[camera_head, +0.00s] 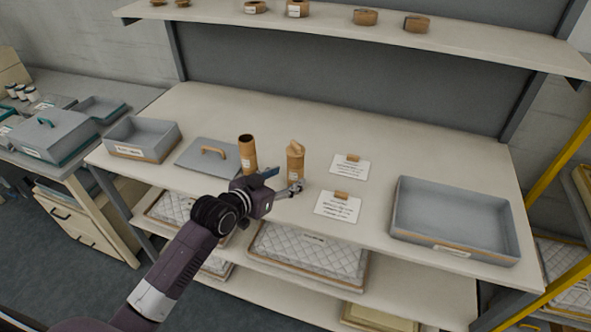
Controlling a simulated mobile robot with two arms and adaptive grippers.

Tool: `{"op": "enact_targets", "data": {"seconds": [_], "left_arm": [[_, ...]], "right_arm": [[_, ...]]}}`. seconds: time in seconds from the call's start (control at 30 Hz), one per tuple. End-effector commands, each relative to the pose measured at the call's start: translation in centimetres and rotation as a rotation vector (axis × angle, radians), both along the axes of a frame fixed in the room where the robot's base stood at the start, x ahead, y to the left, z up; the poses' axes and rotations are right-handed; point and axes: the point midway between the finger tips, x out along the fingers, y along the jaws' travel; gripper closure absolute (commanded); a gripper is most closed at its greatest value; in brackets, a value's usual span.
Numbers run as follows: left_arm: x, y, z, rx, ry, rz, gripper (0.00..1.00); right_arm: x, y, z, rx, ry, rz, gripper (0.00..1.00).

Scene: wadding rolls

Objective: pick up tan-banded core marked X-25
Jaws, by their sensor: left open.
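The left cylinder (247,150) has an open, hollow top. The right cylinder (296,163) has a slanted piece on top and a small pale label low on its side. The marking X-25 is too small to read on either, and I cannot tell which has a tan band. My left gripper (285,180) is open and empty, its fingers pointing toward the lower part of the right cylinder. I cannot tell whether they touch it. My right gripper is not in view.
A grey lid (190,158) with a tan handle and a grey tray (120,133) lie left. Two white cards (338,208) (350,172) lie right of the cylinders, before a large grey tray (405,190). A shelf (330,22) with small rolls runs above.

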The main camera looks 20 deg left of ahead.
Motion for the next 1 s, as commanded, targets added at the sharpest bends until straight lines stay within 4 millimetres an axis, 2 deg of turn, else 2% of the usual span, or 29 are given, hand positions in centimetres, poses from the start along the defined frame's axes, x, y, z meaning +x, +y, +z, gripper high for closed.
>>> {"op": "enact_targets", "data": {"seconds": [0.17,0.5,0.87,1.0], "left_arm": [[0.9,-0.2,-0.2,-0.001,0.001,0.0,0.46],[4.4,-0.9,-1.4,0.0,0.001,0.001,0.46],[5.0,-1.1,-1.8,0.001,0.001,0.0,0.46],[5.0,-1.1,-1.8,0.002,0.001,0.001,0.59]], "right_arm": [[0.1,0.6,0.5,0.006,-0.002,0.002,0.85],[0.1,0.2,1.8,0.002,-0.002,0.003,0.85],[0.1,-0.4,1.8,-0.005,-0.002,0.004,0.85],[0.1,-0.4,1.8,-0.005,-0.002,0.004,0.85]]}}
